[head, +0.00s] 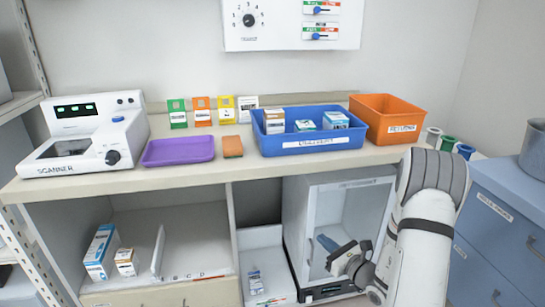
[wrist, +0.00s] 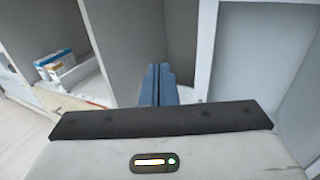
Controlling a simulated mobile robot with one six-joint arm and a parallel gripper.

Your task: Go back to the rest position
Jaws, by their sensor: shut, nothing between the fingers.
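My gripper (head: 328,243) is low in front of the open white cabinet (head: 294,222) under the counter, at the lower middle right of the head view. Its blue fingers (wrist: 158,84) are together in the wrist view, with nothing between them. My arm comes down from the right side of the head view. Part of the cabinet's inside is hidden behind my gripper and arm.
The counter (head: 190,176) holds a scanner (head: 85,135), a purple tray (head: 178,151), a blue bin (head: 309,140) with boxes and an orange bin (head: 388,118). Boxes (head: 102,252) stand on the lower left shelf. A blue drawer unit (head: 497,225) stands at right.

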